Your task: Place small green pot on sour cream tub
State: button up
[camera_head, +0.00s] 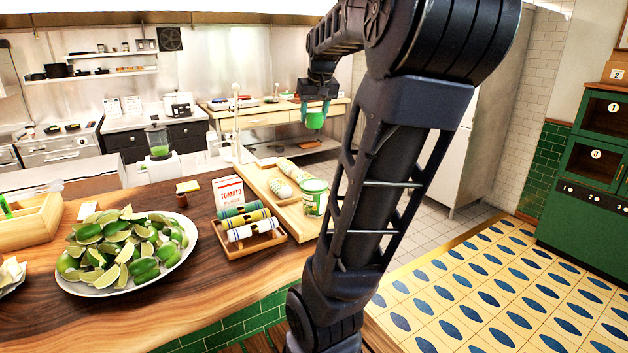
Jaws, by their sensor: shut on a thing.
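My gripper (315,107) hangs from my arm at the upper middle, fingers pointing down, and is shut on the small green pot (314,121). The pot is held upright in the air, above and behind the counter's far right end. A green and white tub (314,197), likely the sour cream tub, stands upright on the right end of a wooden board; its label is too small to read. In the picture the pot is straight above this tub, with a clear gap between them. My arm passes just right of the tub.
The wooden board (262,180) also bears pale rolls (290,171). In front are a tray of rolled cloths (255,246), a tomato carton (228,193) and a lime platter (105,291). A thin upright tap (236,125) stands behind the board.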

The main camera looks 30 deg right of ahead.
notch_tip(320, 180, down, 19)
dwell(0.6)
jog(key=shift+f, duration=0.1)
jog(key=o, duration=1.1)
jog(key=shift+c, duration=0.2)
jog(key=d+v, duration=0.1)
jog(key=v, duration=1)
jog(key=s+a+f, duration=0.1)
jog(key=s+a, duration=0.2)
jog(key=a, duration=0.4)
jog(key=s+a+f+n, duration=0.1)
jog(key=s+a+f, duration=0.1)
jog(key=s+a, duration=0.2)
jog(key=s+a+f+n, duration=0.1)
jog(key=s+a, duration=0.2)
jog(key=a, duration=0.7)
jog(key=shift+s+a+f+y, duration=0.25)
jog(key=shift+s+f+y, duration=0.1)
jog(key=shift+y, duration=0.05)
